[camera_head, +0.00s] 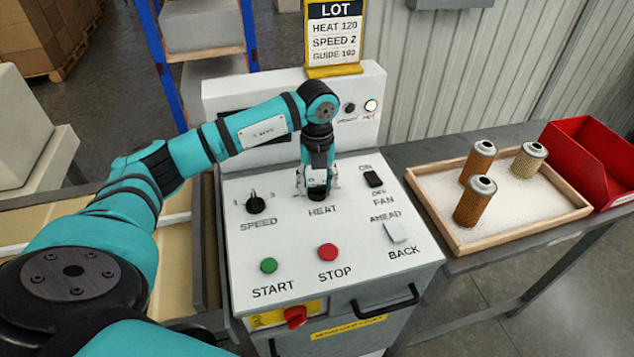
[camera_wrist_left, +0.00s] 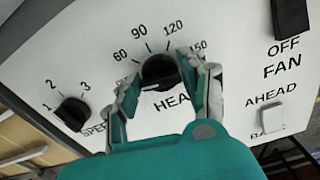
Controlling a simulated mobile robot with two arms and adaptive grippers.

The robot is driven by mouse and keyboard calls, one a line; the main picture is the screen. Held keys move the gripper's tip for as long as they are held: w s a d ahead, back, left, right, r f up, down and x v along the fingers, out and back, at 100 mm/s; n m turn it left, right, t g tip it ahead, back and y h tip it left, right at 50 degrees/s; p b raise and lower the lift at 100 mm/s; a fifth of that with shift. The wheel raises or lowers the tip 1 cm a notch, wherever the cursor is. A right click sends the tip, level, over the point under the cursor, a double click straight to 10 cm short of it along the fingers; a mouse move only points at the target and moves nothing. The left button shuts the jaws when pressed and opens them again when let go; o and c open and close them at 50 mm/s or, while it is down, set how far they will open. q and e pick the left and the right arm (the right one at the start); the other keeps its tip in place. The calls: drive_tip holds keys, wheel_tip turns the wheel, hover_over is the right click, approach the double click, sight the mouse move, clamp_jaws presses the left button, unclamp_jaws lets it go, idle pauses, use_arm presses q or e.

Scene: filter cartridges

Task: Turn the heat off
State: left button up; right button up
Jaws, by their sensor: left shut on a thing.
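The black HEAT knob (camera_wrist_left: 160,71) is on the white sloping panel (camera_head: 290,232), with a scale of 60, 90, 120 and 150 around it. In the left wrist view, my left gripper's fingers (camera_wrist_left: 166,88) are shut on the knob, one on each side. A pale mark on the knob shows near its left side; its exact setting is unclear, and the low end of the scale is partly hidden by a finger. My right gripper is not in view.
The panel also has a SPEED knob (camera_head: 255,204), FAN switch (camera_head: 374,179), AHEAD/BACK switch (camera_head: 396,232), green START (camera_head: 268,265) and red STOP (camera_head: 328,252) buttons. A lamp (camera_head: 371,105) glows behind. A card (camera_head: 335,38) reads HEAT 120. A tray (camera_head: 470,246) holds three cartridges.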

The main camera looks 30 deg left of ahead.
use_arm(q)
drive_tip(key=o, duration=1.2)
drive_tip(key=shift+c, duration=0.2)
wheel_tip(320, 180, up, 12)
drive_tip(key=shift+r, duration=0.1)
